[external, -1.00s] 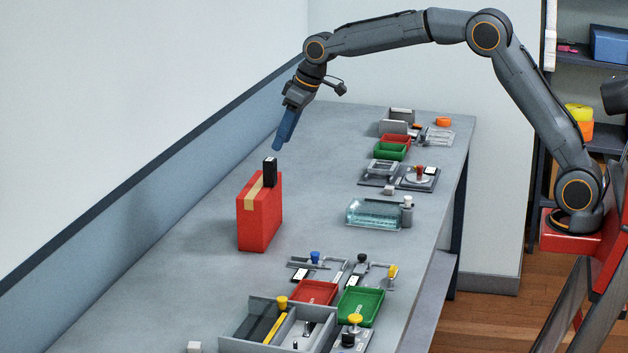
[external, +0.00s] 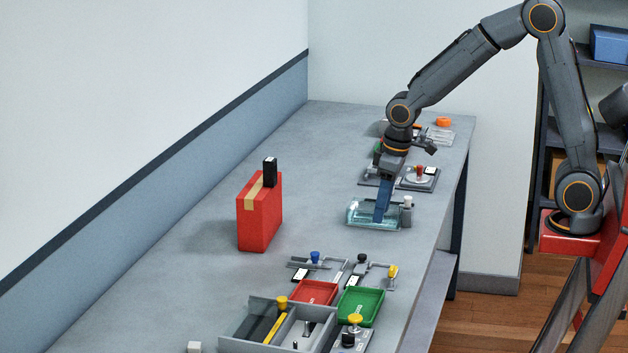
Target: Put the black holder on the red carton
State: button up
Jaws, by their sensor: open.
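The red carton (external: 258,222) stands upright on the left part of the bench, with a tan strip of tape over its top and side. The black holder (external: 269,172) stands upright on top of the carton, toward its far right end, with a small white mark near its top. My gripper (external: 381,220) is well to the right of both, pointing down over the clear glass-like tray (external: 358,218). It is open and nothing shows in it. Its fingertips overlap the tray in the picture; I cannot tell whether they touch it.
Fixtures and a red tray (external: 314,293) and green tray (external: 361,304) lie at the near right. A grey divided box (external: 250,333) is at the front. More small items line the back right. The bench (external: 170,270) is clear left of the carton.

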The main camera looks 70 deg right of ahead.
jog(key=s+f, duration=0.3)
jog(key=s, duration=0.5)
jog(key=s+a+f+g, duration=0.1)
jog(key=s+f, duration=0.2)
jog(key=s, duration=0.5)
jog(key=shift+s+a, duration=0.15)
jog(key=shift+s, duration=0.05)
jog(key=shift+o, duration=0.4)
jog(key=t+p, duration=0.5)
jog(key=t, duration=0.1)
send_near(275, 162)
jog(key=x, duration=0.5)
jog(key=shift+d+f, duration=0.15)
jog(key=shift+d, duration=0.05)
jog(key=shift+p+x, duration=1.65)
jog(key=shift+x, duration=2.15)
jog(key=shift+a, duration=0.1)
grip_shut()
